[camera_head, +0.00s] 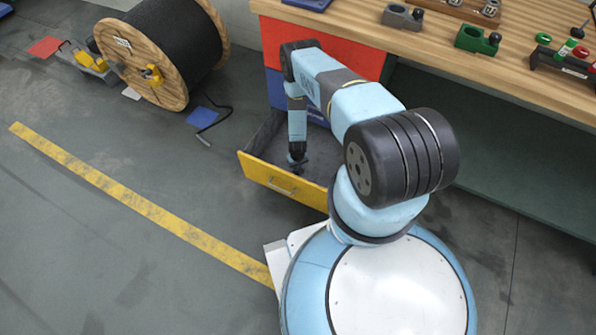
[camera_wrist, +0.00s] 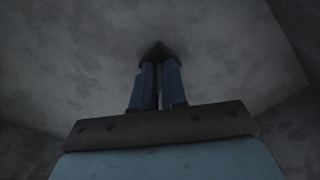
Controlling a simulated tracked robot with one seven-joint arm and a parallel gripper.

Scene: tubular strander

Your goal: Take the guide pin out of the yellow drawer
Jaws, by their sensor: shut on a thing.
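The yellow drawer (camera_head: 290,187) at the bottom of the bench's drawer unit is pulled open. My gripper (camera_head: 297,165) reaches down inside the drawer, behind its yellow front. In the wrist view my gripper (camera_wrist: 159,58) has its two blue fingers close together, pointing at the grey drawer floor (camera_wrist: 90,55). A thin grey strip between the fingers looks like the guide pin (camera_wrist: 159,88), held by them. Most of the pin is hidden by the fingers, and the view is dark. I cannot tell whether the fingertips touch the floor.
The wooden bench top (camera_head: 450,45) carries grey, green and black fixtures. The red drawer (camera_head: 345,50) above is shut. A cable reel (camera_head: 165,50) stands at the back left. A blue mat (camera_head: 202,116) and black cord lie beside the drawer.

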